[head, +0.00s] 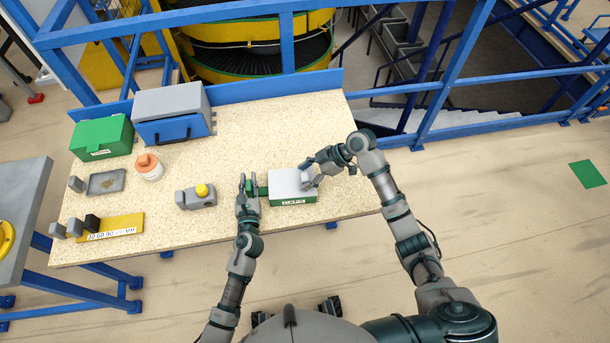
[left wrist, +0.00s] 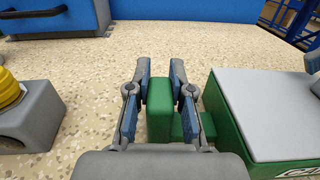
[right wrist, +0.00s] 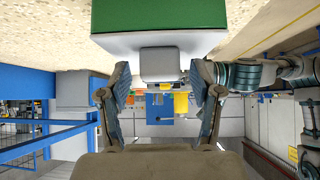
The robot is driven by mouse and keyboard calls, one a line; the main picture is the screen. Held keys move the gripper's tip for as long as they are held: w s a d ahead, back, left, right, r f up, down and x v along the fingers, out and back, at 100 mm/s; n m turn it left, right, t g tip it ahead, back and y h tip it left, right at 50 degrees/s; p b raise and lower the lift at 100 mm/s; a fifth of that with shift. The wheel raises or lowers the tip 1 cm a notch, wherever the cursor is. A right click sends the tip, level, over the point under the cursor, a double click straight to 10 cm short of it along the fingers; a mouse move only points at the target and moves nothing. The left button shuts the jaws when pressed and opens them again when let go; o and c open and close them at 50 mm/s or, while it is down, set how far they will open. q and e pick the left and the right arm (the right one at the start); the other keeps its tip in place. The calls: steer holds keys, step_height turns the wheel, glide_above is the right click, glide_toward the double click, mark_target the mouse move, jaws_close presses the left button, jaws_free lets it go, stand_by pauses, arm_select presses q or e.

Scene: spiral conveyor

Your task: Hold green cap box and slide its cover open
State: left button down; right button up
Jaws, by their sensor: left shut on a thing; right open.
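The green cap box (head: 292,200) stands near the front right of the table with its grey cover (head: 290,181) on top. Its label reads CAPS. My left gripper (head: 249,184) is shut on the green handle (left wrist: 159,109) on the box's left side; the handle sits between the blue finger pads in the left wrist view. My right gripper (head: 314,175) is at the cover's right end. In the right wrist view its open fingers (right wrist: 165,90) stand on either side of the cover's grey knob (right wrist: 159,65), with gaps showing. The green box wall (right wrist: 160,15) also shows there.
A grey block with a yellow button (head: 202,191) stands left of my left gripper. Further left are an orange-topped jar (head: 149,168), a grey tray (head: 106,181), a green case (head: 102,137) and a blue-grey bin (head: 172,118). Blue railings (head: 440,85) run behind the table.

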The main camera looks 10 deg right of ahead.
arm_select(q)
steer(key=shift+f, duration=0.35)
arm_select(e)
steer(key=shift+a+f, duration=0.25)
steer(key=shift+f, duration=0.05)
jaws_close()
steer(key=d, duration=0.7)
steer(key=s+d, duration=0.1)
steer(key=d, duration=0.3)
arm_select(q)
steer(key=shift+a, duration=0.1)
arm_select(e)
jaws_free()
